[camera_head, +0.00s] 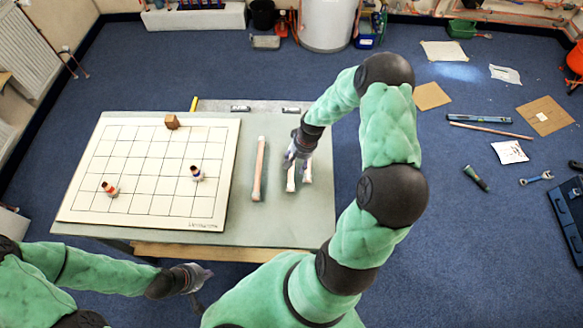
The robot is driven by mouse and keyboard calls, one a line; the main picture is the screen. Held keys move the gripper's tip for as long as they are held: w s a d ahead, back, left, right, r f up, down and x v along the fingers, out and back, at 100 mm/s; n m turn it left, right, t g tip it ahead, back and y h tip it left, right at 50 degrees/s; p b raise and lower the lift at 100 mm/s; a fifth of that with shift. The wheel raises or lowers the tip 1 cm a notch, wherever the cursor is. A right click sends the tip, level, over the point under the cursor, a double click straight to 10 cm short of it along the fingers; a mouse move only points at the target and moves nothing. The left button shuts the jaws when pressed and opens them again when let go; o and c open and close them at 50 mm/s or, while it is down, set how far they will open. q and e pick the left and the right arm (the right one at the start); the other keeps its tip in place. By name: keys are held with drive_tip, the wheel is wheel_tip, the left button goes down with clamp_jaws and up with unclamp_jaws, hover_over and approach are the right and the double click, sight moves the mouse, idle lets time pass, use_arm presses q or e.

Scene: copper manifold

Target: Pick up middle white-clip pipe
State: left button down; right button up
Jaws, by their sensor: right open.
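Three slim pipes lie side by side on the right part of the table. The left pipe (259,170) is copper-pink with pale ends and lies in full view. The middle pipe (291,180) is partly hidden by my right gripper; its pale lower end shows. The right pipe (307,170) lies close beside it, partly covered by the arm. My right gripper (290,161) is open over the middle pipe, pointing down; contact cannot be made out. My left gripper (203,285) is near the front of the table, away from the pipes; its jaw opening is unclear.
A white gridded board (150,210) covers the table's left side, bearing a brown block (172,122) and two small figures (197,173) (110,189). Two small metal pieces (240,109) (291,110) lie along the back edge. Tools and sheets lie on the blue floor at right.

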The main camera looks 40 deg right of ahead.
sight(293, 168)
drive_tip(key=shift+w+a+f+b, duration=0.1)
drive_tip(key=shift+w+a+f, duration=0.1)
drive_tip(key=shift+f, duration=0.7)
drive_tip(key=shift+w+a+f+b, duration=0.1)
drive_tip(key=shift+w+a+f, duration=0.05)
drive_tip(key=shift+f, duration=0.7)
drive_tip(key=shift+w+a+f+b, duration=0.1)
drive_tip(key=shift+w+a+f, duration=0.1)
drive_tip(key=shift+f, duration=0.7)
clamp_jaws()
